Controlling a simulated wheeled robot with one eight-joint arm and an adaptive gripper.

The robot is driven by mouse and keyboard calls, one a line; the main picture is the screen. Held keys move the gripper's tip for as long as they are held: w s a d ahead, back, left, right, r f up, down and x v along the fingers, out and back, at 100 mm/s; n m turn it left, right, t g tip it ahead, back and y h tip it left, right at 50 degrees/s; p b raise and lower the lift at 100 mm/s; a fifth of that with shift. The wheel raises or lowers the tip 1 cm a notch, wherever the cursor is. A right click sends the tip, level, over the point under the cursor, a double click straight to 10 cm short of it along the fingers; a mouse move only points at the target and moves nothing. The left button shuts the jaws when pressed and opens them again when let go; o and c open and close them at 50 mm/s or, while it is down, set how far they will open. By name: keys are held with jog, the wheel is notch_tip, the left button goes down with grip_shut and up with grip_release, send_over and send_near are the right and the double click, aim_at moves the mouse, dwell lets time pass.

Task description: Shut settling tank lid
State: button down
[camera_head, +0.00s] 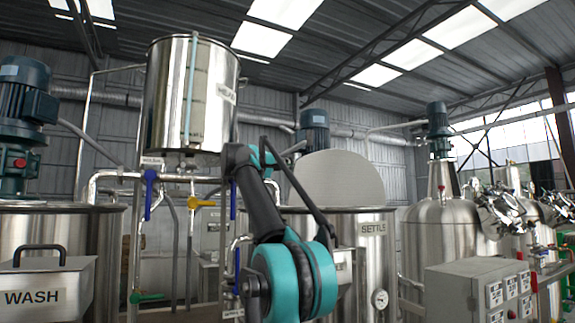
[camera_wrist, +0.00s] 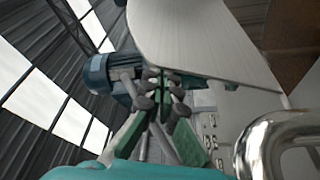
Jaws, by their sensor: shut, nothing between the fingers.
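The settling tank (camera_head: 372,255), a steel tank marked SETTLE, stands right of my arm in the head view. Its lid (camera_head: 340,178) is a grey half-round flap standing raised, near upright, above the tank top. In the wrist view the lid (camera_wrist: 205,40) is a large pale plate with a curved edge, just beyond my fingers. My gripper (camera_wrist: 164,78) is shut and empty, its tips close to the lid's lower edge. Whether they touch it, I cannot tell. In the head view my fingers are hard to make out behind my arm.
A motor (camera_head: 314,130) stands behind the lid. A tall steel vessel (camera_head: 190,95) hangs above left, with pipes and coloured valve handles below. A grey control box (camera_head: 478,290) stands front right. A shiny bent pipe (camera_wrist: 275,125) is close on the right in the wrist view.

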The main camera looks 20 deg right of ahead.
jog(key=s+f+m+g+h, duration=0.1)
jog(key=s+f+m, duration=0.2)
jog(key=m, duration=0.1)
jog(key=s+f+m+g+h, duration=0.1)
jog(key=s+f+m, duration=0.2)
jog(key=f+m, duration=0.1)
jog(key=s+f+m+g+h, duration=0.1)
jog(key=s+f+m, duration=0.2)
jog(key=m, duration=0.1)
jog(key=shift+s+d+f+m+g, duration=0.3)
jog(key=shift+s+d+m, duration=0.05)
jog(key=shift+d+m, duration=0.05)
jog(key=shift+s+f+m, duration=0.1)
jog(key=shift+f+m, duration=0.2)
jog(key=shift+f, duration=0.05)
jog(key=shift+s+f, duration=0.15)
jog(key=shift+f, duration=0.75)
jog(key=shift+a+f, duration=0.1)
